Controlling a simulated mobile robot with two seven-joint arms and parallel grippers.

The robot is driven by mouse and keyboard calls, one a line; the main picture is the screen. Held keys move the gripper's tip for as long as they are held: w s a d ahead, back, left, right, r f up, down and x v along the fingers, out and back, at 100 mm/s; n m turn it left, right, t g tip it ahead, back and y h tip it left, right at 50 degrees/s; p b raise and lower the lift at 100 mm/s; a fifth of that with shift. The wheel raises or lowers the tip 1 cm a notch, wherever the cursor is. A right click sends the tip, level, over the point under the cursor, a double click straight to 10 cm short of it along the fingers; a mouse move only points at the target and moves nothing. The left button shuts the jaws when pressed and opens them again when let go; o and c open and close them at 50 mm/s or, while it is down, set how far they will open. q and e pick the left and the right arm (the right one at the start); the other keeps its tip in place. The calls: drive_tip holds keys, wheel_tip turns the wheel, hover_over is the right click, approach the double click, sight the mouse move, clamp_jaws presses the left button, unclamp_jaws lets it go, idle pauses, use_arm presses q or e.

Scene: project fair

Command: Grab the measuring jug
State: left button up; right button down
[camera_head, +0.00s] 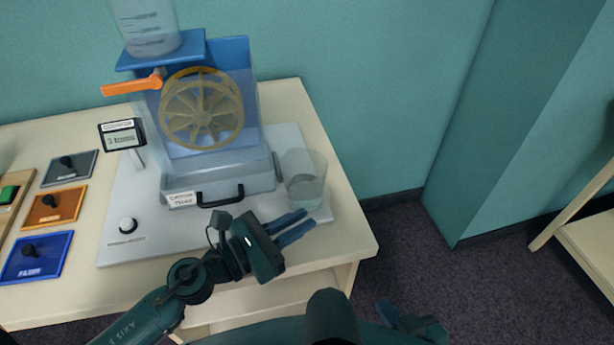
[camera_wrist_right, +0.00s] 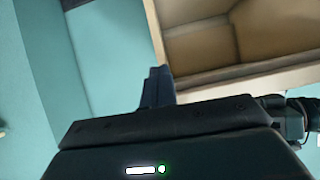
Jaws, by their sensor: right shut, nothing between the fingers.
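A clear measuring jug (camera_head: 304,180) with some water in it stands upright on the right end of the grey base board, beside the water wheel machine. My left gripper (camera_head: 308,219) reaches in from the left, just in front of the jug. Its two blue fingers lie side by side with a narrow gap and nothing visible between them. They look apart from the jug. My right gripper (camera_head: 384,308) is low at the bottom of the head view, away from the table, shut and empty. Its fingers show in the right wrist view (camera_wrist_right: 158,85).
The water wheel machine (camera_head: 202,105) has an orange lever (camera_head: 132,84), a marked clear tank (camera_head: 147,28) on top and a black-handled tray (camera_head: 220,193) in front. A counter (camera_head: 122,135) and several coloured switch plates stand left. The table's (camera_head: 350,235) right edge is close to the jug.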

sight(325, 212)
use_arm(q)
drive_tip(key=shift+w+d+r, duration=0.1)
drive_tip(key=shift+w+d, duration=0.35)
drive_tip(key=shift+d, duration=0.1)
drive_tip(key=p+x, duration=0.2)
drive_tip(key=x, duration=0.2)
drive_tip(key=shift+w+d+r, duration=0.1)
drive_tip(key=shift+w+r, duration=0.05)
drive_tip(key=shift+w, duration=0.1)
drive_tip(key=shift+w+d, duration=0.2)
drive_tip(key=shift+d, duration=0.05)
use_arm(e)
drive_tip(key=shift+d+m, duration=0.3)
drive_tip(key=shift+d, duration=0.15)
use_arm(q)
clamp_jaws()
use_arm(e)
drive_tip(key=shift+r, duration=0.1)
drive_tip(key=shift+d+r, duration=0.1)
drive_tip(key=shift+r, duration=0.05)
